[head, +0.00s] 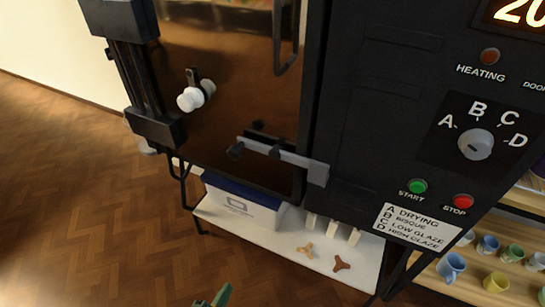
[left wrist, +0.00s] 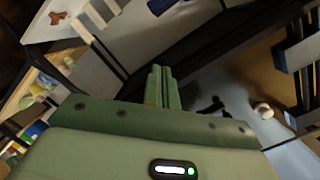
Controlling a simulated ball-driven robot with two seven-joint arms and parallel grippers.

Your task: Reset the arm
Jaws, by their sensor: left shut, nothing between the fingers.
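My left gripper (head: 222,296) only just shows at the bottom edge of the head view, as a green fingertip. In the left wrist view my left gripper (left wrist: 162,72) has its two green fingers pressed together with nothing between them. It is below and apart from the kiln (head: 350,110) in the head view. My right gripper is in neither view.
The kiln door (head: 245,75) has a white knob (head: 190,99) and a grey latch bar (head: 285,157). A dial (head: 476,144) and buttons are on its panel. A white shelf (head: 290,245) below holds a box (head: 240,207). Cups stand on a rack at right. Floor at left is clear.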

